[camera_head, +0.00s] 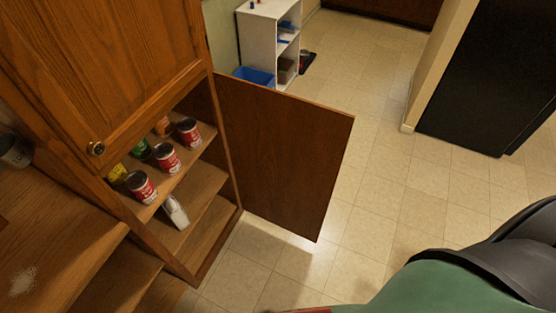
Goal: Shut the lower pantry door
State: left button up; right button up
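The lower pantry door (281,152) is a brown wooden panel and stands wide open. It swings out to the right of the wooden pantry cabinet (222,150), over the tiled floor. The lower pantry opening is uncovered, and its shelves show. Neither of my grippers shows in the head view. A green and black part of my own body fills the lower right corner, apart from the door.
Several cans (167,158) and a white bottle (176,212) stand or lie on the pantry shelves. The upper pantry door (110,60) is shut. A white shelf unit (262,38) and blue bin (254,77) stand behind the open door. Floor right of it is clear.

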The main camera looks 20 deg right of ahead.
aim_at(287, 151)
jog(key=i+l+u, duration=0.25)
jog(key=l, duration=0.3)
jog(key=l+u, duration=0.25)
jog(key=l, duration=0.25)
jog(key=i+l+u, duration=0.1)
jog(key=l+u, duration=0.15)
jog(key=l, duration=0.35)
jog(key=l+u, duration=0.25)
jog(key=l, duration=0.3)
jog(key=l+u, duration=0.3)
jog(key=l, duration=0.3)
jog(key=k+l+u, duration=0.25)
jog(key=l, duration=0.3)
jog(key=l+u, duration=0.25)
jog(key=l, duration=0.35)
jog(key=k+l+u, duration=0.25)
jog(key=l, duration=0.25)
